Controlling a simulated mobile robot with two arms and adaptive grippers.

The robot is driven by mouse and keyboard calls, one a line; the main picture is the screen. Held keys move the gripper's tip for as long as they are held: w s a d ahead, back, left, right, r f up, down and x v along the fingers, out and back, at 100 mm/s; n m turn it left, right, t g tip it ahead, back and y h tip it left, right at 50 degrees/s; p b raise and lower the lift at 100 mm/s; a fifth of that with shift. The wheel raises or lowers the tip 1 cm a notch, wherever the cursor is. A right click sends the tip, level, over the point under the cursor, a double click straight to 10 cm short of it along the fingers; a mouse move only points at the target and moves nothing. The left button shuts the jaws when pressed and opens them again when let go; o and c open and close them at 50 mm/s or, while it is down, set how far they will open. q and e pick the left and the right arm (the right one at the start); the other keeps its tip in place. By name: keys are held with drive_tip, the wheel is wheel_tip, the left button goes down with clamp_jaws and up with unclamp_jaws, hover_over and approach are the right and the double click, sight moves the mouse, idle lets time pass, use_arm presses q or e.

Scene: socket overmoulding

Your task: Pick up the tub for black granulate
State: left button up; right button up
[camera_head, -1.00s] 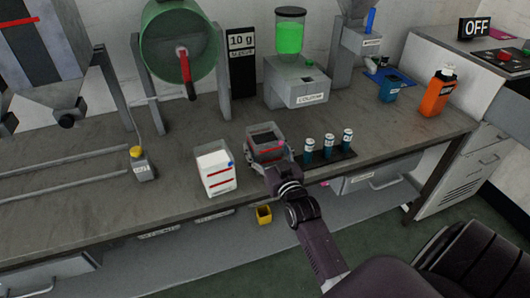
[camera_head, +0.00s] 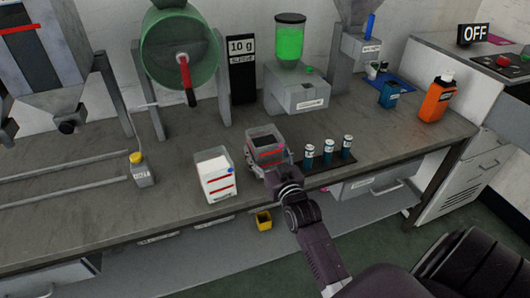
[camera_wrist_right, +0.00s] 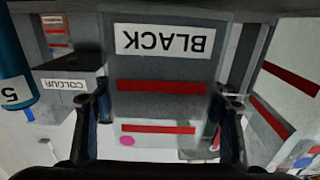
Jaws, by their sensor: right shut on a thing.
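The tub for black granulate (camera_head: 266,139) is a clear grey container with dark contents and a red band, on the bench in the head view. In the right wrist view its wall (camera_wrist_right: 160,65) carries an upside-down BLACK label and red stripes. My right gripper (camera_head: 272,170) reaches it from the front edge of the bench. In the wrist view the fingers of my right gripper (camera_wrist_right: 168,115) are on both sides of the tub, shut on it. I cannot tell whether the tub touches the bench. My left gripper is not in view.
A white-filled tub (camera_head: 215,178) stands close on the left. A rack (camera_head: 330,163) with several blue vials is close on the right. Behind are a green-filled colour dispenser (camera_head: 296,90) and a green drum (camera_head: 178,45). An orange bottle (camera_head: 436,98) stands far right.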

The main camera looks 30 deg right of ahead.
wheel_tip(320, 180, up, 19)
drive_tip(key=p, duration=0.1)
